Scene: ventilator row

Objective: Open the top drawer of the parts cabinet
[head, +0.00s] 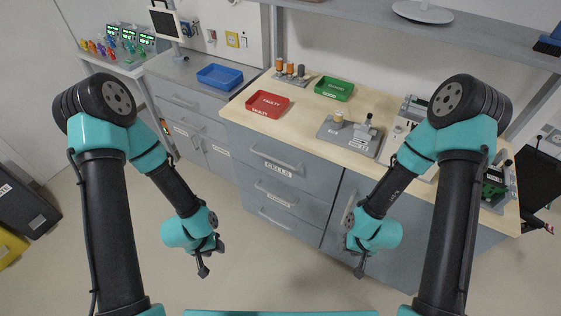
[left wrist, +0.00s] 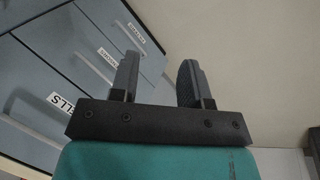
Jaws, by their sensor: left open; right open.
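The grey-blue parts cabinet (head: 232,149) stands under the wooden worktop, with a stack of drawers in its left part. The top drawer (head: 250,150), labelled CELLS, is shut; its bar handle (head: 275,161) shows above the label. In the left wrist view the drawer fronts (left wrist: 75,60) fill the upper left, with the CELLS label (left wrist: 68,107) at the left edge. My left gripper (head: 203,270) is open and empty, in front of the cabinet and apart from it. My right gripper (head: 358,270) is open and empty, in front of the cabinet's right part.
A red tray (head: 267,104), a green tray (head: 334,90) and a grey fixture (head: 350,136) stand on the worktop (head: 300,118). A blue tray (head: 219,77) sits on the lower counter at left. The floor (head: 270,265) between my arms is clear.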

